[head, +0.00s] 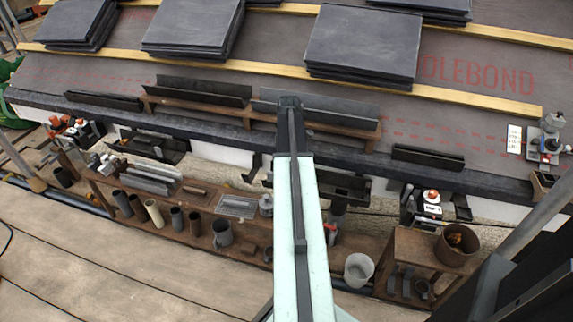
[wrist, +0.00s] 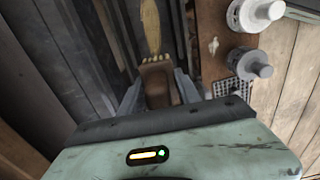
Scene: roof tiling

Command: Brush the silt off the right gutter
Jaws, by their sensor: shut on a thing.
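Two dark gutter lengths lie in the long wooden rack along the roof's lower edge in the head view: a left gutter (head: 203,91) and a right gutter (head: 335,108). My arm crosses in front of the right gutter's left part. I cannot make out silt at this size. In the wrist view my gripper (wrist: 158,88) is shut on the brown block of a brush (wrist: 150,28), whose pale yellow part points away from me. Long dark channel-like edges run beside the brush. My fingertips and the brush are hidden behind my arm in the head view.
Slate stacks (head: 363,43) stand on the roof above. A bench (head: 170,215) below holds tubes, a mug and small parts. A white bucket (head: 358,269) and a brown pot (head: 458,244) stand at right. Grey round fittings (wrist: 249,63) show right of the brush.

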